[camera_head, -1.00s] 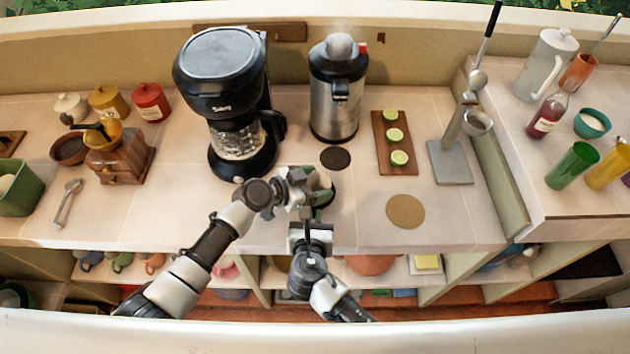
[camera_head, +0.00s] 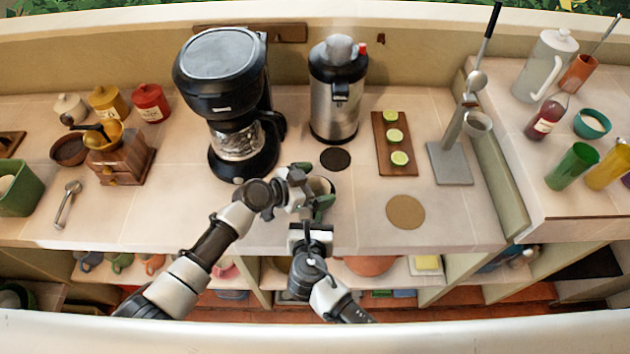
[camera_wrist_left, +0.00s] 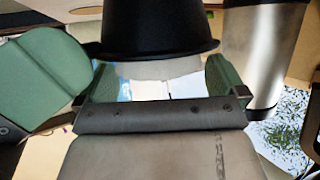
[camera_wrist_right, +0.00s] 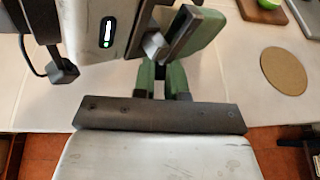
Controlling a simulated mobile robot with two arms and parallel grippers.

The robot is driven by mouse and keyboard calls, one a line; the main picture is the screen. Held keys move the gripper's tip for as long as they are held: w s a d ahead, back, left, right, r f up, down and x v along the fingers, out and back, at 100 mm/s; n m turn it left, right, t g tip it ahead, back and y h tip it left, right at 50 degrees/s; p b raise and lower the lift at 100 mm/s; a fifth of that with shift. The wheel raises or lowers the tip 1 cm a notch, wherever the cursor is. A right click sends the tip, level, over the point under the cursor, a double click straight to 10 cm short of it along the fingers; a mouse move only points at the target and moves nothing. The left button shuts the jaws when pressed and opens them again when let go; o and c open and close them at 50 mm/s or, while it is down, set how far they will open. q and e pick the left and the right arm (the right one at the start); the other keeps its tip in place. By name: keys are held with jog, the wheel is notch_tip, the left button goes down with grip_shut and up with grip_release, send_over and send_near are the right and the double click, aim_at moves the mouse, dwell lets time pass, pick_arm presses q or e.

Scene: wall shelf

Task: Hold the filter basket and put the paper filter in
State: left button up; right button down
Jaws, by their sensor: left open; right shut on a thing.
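The black filter basket (camera_wrist_left: 155,30) shows large at the top of the left wrist view, with a flared rim. A pale band, which looks like the paper filter (camera_wrist_left: 150,69), shows at that rim. My left gripper (camera_head: 316,187) is open, its green fingers on either side of the pale band; in the left wrist view (camera_wrist_left: 160,80) they stand wide apart. My right gripper (camera_head: 314,217) is just in front of it, its fingers close together in the right wrist view (camera_wrist_right: 162,78), shut on the basket. The left gripper hides most of the basket in the head and right wrist views.
A dark round mat (camera_head: 335,159) lies just behind the grippers. The counter around the cork mat (camera_head: 405,211) is clear.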

pick_arm(q)
notch_tip(320, 180, up, 8)
dwell(1.1)
pick_arm(e)
jog(key=c, duration=1.1)
grip_release()
jog(key=v, duration=1.2)
